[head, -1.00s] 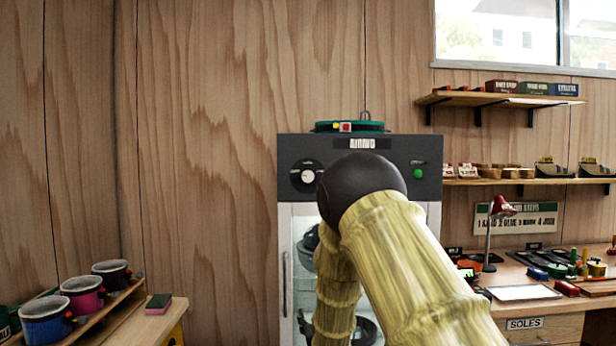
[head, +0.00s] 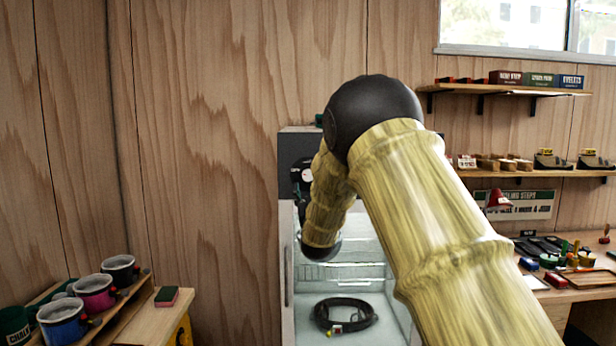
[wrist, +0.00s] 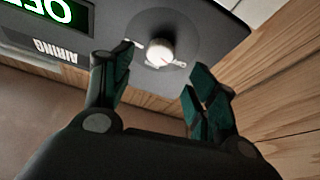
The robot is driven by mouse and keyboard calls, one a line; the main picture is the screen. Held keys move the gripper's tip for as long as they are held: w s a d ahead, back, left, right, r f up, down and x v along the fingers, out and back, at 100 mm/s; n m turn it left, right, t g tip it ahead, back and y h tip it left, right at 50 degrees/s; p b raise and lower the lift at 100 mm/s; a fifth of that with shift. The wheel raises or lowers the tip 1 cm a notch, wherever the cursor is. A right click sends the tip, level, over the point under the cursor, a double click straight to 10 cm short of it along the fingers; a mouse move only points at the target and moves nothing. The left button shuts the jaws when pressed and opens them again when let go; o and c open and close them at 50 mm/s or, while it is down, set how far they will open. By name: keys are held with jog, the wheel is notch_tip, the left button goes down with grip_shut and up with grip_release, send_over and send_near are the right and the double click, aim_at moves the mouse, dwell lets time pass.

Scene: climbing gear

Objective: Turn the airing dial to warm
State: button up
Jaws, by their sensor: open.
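The airing dial (wrist: 160,51) is a round white knob on a dark disc in the dark panel of the airing cabinet (head: 283,230). In the wrist view it lies just beyond my gripper (wrist: 159,85), between the lines of its fingers and apart from them. My gripper is open and empty, with green-padded fingers to either side. The dial's markings are too blurred to read.
A coiled dark rope (head: 345,315) lies inside the cabinet behind its glass front. A lit green sign (wrist: 60,10) sits on the panel. Pots on a rack (head: 92,292) stand at the lower left. A cluttered workbench (head: 560,290) is at the right.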

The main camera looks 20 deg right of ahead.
aim_at(308, 177)
jog(key=shift+p+x, duration=1.1)
jog(key=shift+x, duration=2.4)
jog(key=shift+c, duration=0.3)
jog(key=c, duration=0.9)
